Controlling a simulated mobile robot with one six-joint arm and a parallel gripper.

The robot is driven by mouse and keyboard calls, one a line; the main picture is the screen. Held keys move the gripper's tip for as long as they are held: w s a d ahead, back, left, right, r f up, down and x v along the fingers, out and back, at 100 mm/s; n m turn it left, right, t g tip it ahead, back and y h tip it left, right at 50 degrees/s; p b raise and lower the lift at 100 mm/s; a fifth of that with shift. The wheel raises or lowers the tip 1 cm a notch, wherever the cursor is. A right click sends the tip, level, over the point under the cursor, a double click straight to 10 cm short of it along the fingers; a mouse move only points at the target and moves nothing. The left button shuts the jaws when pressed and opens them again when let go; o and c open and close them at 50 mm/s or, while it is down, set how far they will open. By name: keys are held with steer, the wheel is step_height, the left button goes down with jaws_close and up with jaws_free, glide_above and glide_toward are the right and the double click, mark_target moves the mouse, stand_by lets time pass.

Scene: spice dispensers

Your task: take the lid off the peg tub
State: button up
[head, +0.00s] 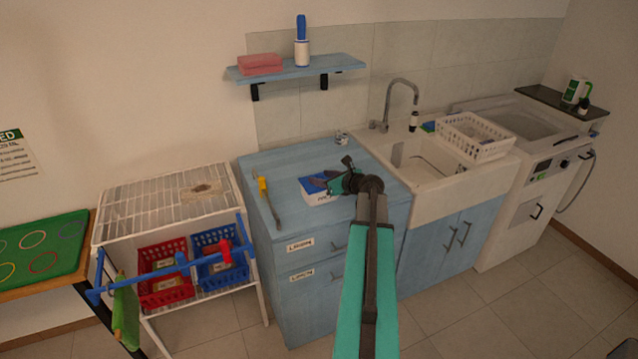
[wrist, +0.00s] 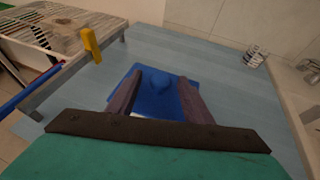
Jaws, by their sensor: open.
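The peg tub (head: 322,198) is a white tub on the blue cabinet top, left of the sink. Its blue lid (head: 312,185) is on it, partly hidden by my gripper in the head view. My gripper (head: 326,182) is open above the tub. Whether the fingertips touch the lid is unclear.
A yellow-handled tool (head: 264,190) lies on the cabinet's left edge. A small metallic item (head: 341,138) stands at the back. The sink (head: 430,170) with a white basket (head: 474,135) is to the right. A wire rack (head: 165,200) is left. Cabinet top around the tub is mostly clear.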

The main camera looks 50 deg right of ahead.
steer(key=c, duration=1.2)
steer(key=shift+o, duration=0.2)
